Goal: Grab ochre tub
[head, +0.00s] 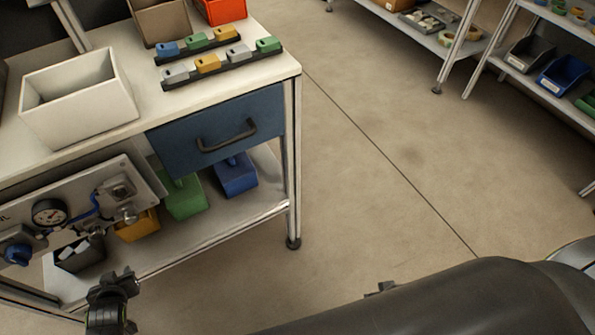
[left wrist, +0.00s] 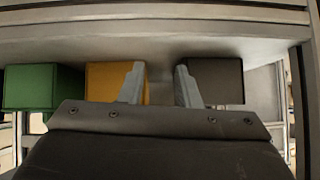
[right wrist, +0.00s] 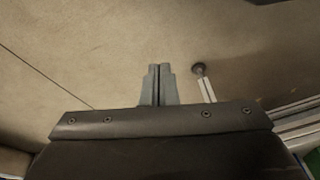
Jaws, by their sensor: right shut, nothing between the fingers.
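The ochre tub (head: 137,226) sits on the lower shelf of the workbench, between a dark grey tub (head: 78,255) and a green tub (head: 183,198). In the left wrist view the ochre tub (left wrist: 104,82) is left of centre, partly hidden by my left gripper (left wrist: 158,84). That gripper is open and empty. Its left finger overlaps the ochre tub's right part in the picture, and its right finger overlaps the dark grey tub's edge. I cannot tell whether they touch. My right gripper (right wrist: 160,70) is shut and empty over bare floor.
A blue tub (head: 237,176) stands beside the green one. Above the shelf are a blue drawer (head: 225,125) and a panel with a gauge (head: 48,212). A leg (head: 293,225) bounds the bench. The floor (head: 400,200) is clear towards the racks.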

